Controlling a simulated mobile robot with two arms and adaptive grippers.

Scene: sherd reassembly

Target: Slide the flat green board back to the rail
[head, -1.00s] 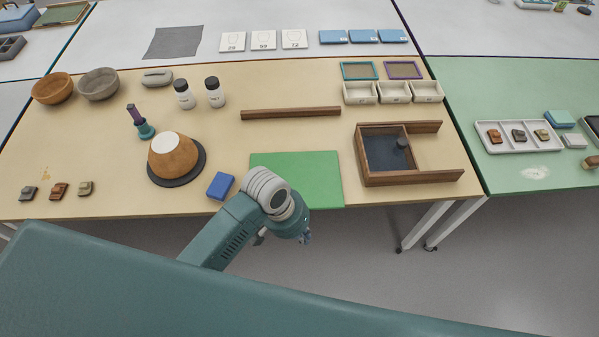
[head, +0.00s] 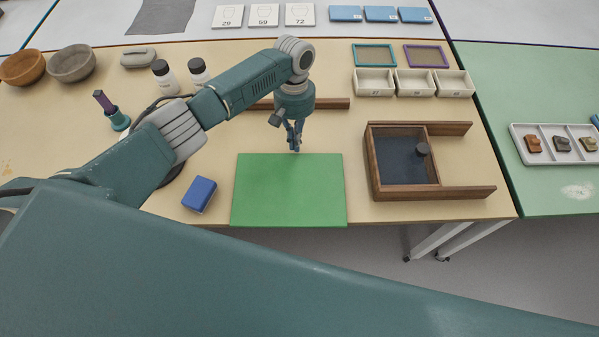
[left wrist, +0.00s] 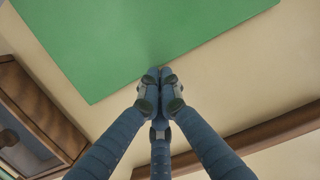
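The flat green board (head: 288,190) lies on the tan table, its front side at the table's front edge. The brown wooden rail (head: 335,103) lies behind it, with a strip of bare table between; my left arm hides part of the rail. My left gripper (head: 295,149) points down at the board's back edge, near its middle. In the left wrist view the fingertips (left wrist: 160,74) are together with nothing visible between them, by the edge of the green board (left wrist: 140,35). The rail (left wrist: 265,132) shows at lower right there. I cannot tell whether the fingertips touch the board. My right gripper is out of view.
A blue block (head: 199,194) lies just left of the board. A wooden frame box (head: 460,193) with a dark panel stands to the right. White trays (head: 415,91) and two bottles (head: 198,72) stand farther back. My left arm covers much of the table's left part.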

